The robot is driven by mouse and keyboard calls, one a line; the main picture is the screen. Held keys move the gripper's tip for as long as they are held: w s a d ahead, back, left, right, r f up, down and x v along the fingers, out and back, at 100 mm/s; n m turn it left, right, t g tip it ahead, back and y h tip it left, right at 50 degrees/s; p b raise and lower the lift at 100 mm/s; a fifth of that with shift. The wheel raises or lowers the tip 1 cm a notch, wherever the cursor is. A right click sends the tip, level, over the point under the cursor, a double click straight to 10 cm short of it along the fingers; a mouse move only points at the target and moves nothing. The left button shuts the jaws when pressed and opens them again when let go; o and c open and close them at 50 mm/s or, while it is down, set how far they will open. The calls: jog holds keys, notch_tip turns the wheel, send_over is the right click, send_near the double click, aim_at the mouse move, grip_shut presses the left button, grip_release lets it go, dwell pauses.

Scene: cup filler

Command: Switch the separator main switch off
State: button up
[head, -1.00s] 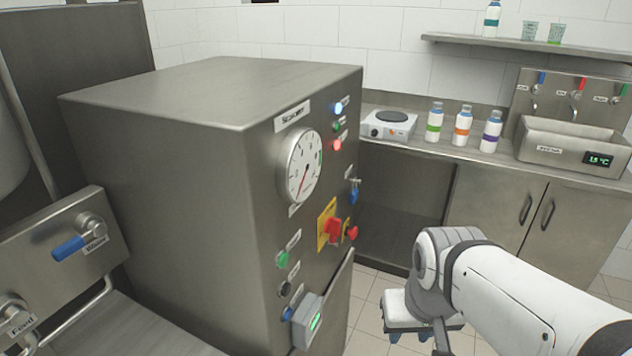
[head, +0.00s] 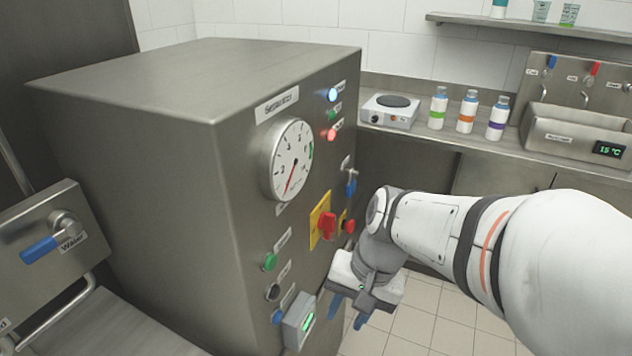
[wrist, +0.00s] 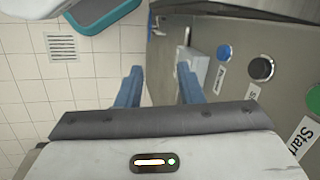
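The separator (head: 130,150) is a large steel cabinet at the left and middle of the head view. Its main switch (head: 327,226) is a red rotary knob on a yellow plate, below and right of the round gauge (head: 288,160). My gripper (head: 347,312) is just right of the panel, below the switch, pointing down. Its two blue fingers are apart and nothing is between them. In the wrist view the open fingers (wrist: 160,86) hang beside the lower panel, and the red switch is not in that view. The small print on the plate cannot be read.
A blue-handled valve (head: 350,188) and a red knob (head: 348,227) are close to my arm. A counter with bottles (head: 467,112) stands behind.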

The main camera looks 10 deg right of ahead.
jog(key=w+a+f+m+y, duration=0.2)
jog(key=w+m+y, duration=0.1)
jog(key=m+y, duration=0.15)
jog(key=m+t+y+b, duration=0.2)
jog(key=m+t+y, duration=0.65)
jog(key=m, duration=0.75)
send_near(335, 223)
jog(key=a+t+h, duration=0.1)
jog(key=a+t, duration=0.1)
jog(key=shift+g, duration=0.25)
jog(key=shift+x, duration=3.85)
jog(key=shift+r, duration=0.15)
